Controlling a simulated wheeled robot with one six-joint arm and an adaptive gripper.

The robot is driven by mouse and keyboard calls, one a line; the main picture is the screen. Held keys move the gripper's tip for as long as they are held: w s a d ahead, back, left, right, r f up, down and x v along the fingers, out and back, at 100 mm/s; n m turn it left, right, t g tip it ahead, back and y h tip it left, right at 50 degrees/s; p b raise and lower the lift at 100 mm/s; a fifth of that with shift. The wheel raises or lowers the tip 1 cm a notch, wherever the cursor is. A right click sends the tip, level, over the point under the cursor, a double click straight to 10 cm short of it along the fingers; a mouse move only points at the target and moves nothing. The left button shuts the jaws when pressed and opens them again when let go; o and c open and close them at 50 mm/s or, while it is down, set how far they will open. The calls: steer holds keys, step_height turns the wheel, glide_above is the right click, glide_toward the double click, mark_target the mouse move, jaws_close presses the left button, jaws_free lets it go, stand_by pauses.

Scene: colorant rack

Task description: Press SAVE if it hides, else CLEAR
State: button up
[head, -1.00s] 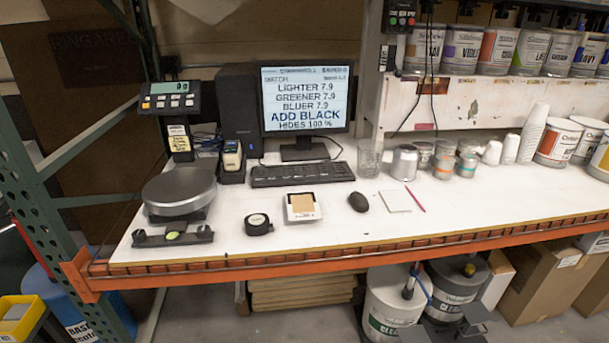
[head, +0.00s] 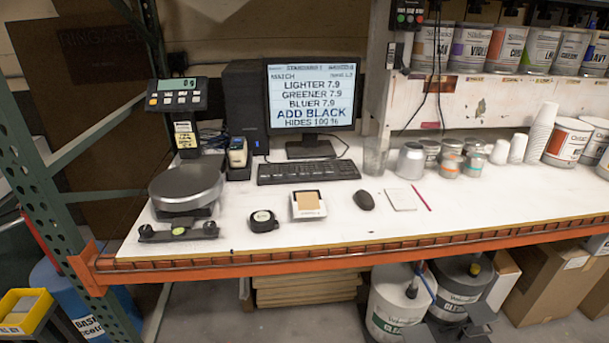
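The monitor (head: 311,97) stands at the back of the white bench and reads "MATCH", "LIGHTER 7.9", "GREENER 7.9", "BLUER 7.9", "ADD BLACK" and "HIDES 100 %". A control box (head: 408,15) with small coloured buttons hangs at the top, on the shelf post; its labels are too small to read. A scale readout (head: 176,95) with a row of buttons stands at the left, and its button labels are also unreadable. I cannot tell which button is SAVE or CLEAR. My gripper is not in view.
A scale (head: 187,187), keyboard (head: 308,171), tape measure (head: 263,221), sample card (head: 308,204), mouse (head: 364,200) and notepad (head: 401,199) lie on the bench. Several cans and cups stand at the right. Dark cables hang beside the control box. The front right of the bench is clear.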

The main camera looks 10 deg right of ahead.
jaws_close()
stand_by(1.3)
